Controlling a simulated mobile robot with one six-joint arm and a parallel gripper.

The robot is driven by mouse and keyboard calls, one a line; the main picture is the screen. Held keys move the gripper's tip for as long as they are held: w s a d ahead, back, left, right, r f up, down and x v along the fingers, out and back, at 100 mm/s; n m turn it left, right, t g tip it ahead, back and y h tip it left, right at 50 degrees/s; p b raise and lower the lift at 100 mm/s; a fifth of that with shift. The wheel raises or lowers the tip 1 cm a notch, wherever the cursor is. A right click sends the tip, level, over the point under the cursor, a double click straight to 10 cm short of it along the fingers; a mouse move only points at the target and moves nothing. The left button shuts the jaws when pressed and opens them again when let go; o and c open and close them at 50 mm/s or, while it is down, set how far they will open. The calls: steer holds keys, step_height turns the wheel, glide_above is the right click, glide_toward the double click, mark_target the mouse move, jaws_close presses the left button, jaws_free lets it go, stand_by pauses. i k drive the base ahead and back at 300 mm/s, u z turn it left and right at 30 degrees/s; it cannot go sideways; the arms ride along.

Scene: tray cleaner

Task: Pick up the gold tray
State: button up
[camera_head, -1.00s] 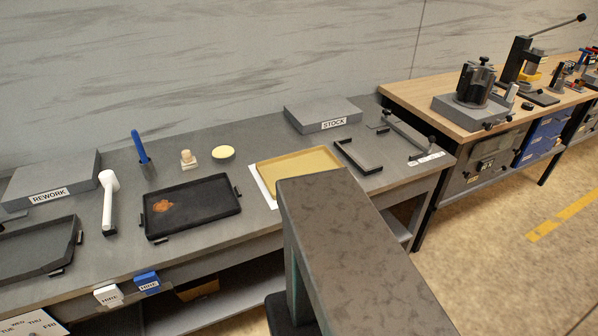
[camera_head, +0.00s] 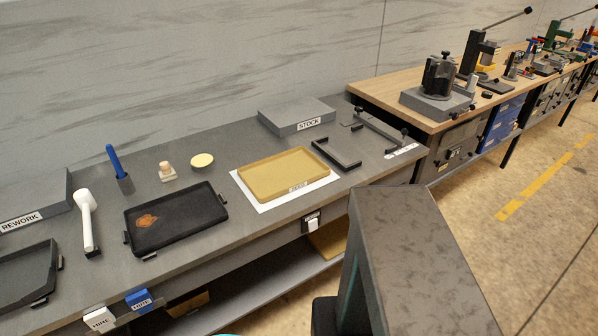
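The gold tray (camera_head: 247,176) lies flat on a white sheet (camera_head: 329,180) on the grey bench, right of the middle of the bench top. It has a low rim, a small label at its front edge, and looks empty. My arm stands at the lower right, in front of the bench and apart from the tray. My gripper does not show in this view.
A black tray (camera_head: 195,222) with an orange-brown stain lies left of the gold tray. A black bracket (camera_head: 336,154) is close on its right, and the STOCK block (camera_head: 296,115) stands behind.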

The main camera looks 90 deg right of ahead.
mark_target(269, 178)
steer(key=z, duration=0.75)
steer(key=k, duration=0.65)
steer(key=u, duration=0.05)
steer(key=i, duration=0.6)
steer(key=u, duration=0.15)
